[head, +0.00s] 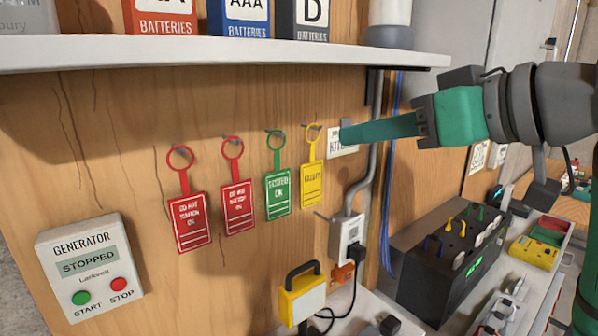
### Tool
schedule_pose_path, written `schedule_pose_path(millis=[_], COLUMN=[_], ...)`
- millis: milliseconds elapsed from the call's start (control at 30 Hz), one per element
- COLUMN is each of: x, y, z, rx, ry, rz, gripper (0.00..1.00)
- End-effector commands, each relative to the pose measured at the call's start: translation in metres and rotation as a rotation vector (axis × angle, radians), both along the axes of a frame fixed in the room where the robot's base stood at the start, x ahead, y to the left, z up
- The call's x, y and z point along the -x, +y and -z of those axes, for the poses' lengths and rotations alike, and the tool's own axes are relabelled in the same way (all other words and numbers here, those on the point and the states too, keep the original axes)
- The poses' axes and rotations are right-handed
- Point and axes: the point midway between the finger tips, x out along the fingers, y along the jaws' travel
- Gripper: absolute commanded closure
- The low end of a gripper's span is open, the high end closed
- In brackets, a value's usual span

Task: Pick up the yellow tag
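The yellow tag (312,186) hangs by its ring from a hook on the wooden wall, at the right end of a row of tags. My gripper (345,134) reaches in from the right, its green fingers pointing left. In the picture its tip is just right of the yellow tag's ring, over a small white label. I cannot tell how far it is from the wall. The fingers overlap in this view, so their opening does not show. No tag shows in the gripper.
A green tag (278,192) and two red tags (237,206) (191,220) hang to the left. A white shelf (200,53) with battery boxes juts out above. A grey conduit (370,150) runs down at the right. A yellow lamp (302,298) and a black case (445,265) are below.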

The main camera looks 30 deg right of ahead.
Motion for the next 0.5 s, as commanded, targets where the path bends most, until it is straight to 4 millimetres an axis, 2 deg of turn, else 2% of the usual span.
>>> schedule_pose_path(millis=[67,167,500], x=[0.004,-0.001,-0.042], y=[0.002,0.003,0.006], z=[-0.003,-0.001,0.015], rx=[0.014,0.020,0.019], ry=[0.016,0.026,0.025], rz=[0.006,0.007,0.006], gripper=[0.70,0.70,0.70])
